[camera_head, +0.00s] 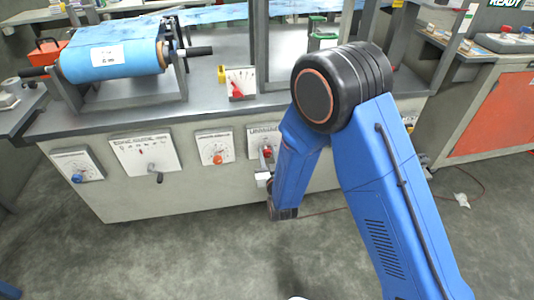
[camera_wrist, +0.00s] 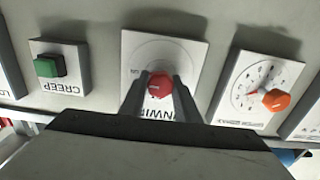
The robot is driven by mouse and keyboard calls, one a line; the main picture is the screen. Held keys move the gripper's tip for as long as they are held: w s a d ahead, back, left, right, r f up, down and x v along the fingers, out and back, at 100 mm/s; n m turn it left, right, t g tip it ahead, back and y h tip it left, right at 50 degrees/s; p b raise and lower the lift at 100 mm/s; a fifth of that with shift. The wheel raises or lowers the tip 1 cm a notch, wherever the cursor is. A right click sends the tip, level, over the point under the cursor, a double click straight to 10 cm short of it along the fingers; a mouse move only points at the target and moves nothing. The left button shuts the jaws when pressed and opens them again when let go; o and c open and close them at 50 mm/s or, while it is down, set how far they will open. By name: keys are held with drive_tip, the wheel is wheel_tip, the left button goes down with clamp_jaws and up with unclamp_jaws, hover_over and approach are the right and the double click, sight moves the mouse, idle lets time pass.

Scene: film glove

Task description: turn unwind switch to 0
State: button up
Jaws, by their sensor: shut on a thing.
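The unwind switch is a red knob (camera_wrist: 160,85) on a white plate (camera_wrist: 150,50) whose label reads "UNWIN", partly covered. The wrist view shows the panel upside down. My gripper (camera_wrist: 160,92) has its two grey fingers closed on the sides of the red knob. In the head view, my gripper (camera_head: 266,166) is at the front panel, touching the red knob (camera_head: 267,151) from below. The far part of the plate's scale is faint and the knob's pointing direction cannot be told.
An orange knob (camera_wrist: 276,99) on a dial plate is to the right in the wrist view, and a green CREEP button (camera_wrist: 48,66) is to the left. A blue film roll (camera_head: 112,53) sits on the machine top. Grey floor (camera_head: 180,255) in front is clear.

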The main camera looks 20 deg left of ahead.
drive_tip(key=shift+n, duration=0.3)
drive_tip(key=n, duration=0.8)
drive_tip(key=shift+s+a, duration=0.1)
drive_tip(key=n, duration=0.4)
drive_tip(key=shift+f+n, duration=0.1)
drive_tip(key=shift+n, duration=0.2)
drive_tip(key=shift+a+f+n, duration=0.1)
drive_tip(key=shift+n, duration=2.2)
drive_tip(key=shift+s, duration=0.1)
drive_tip(key=o, duration=1.1)
drive_tip(key=shift+c, duration=0.2)
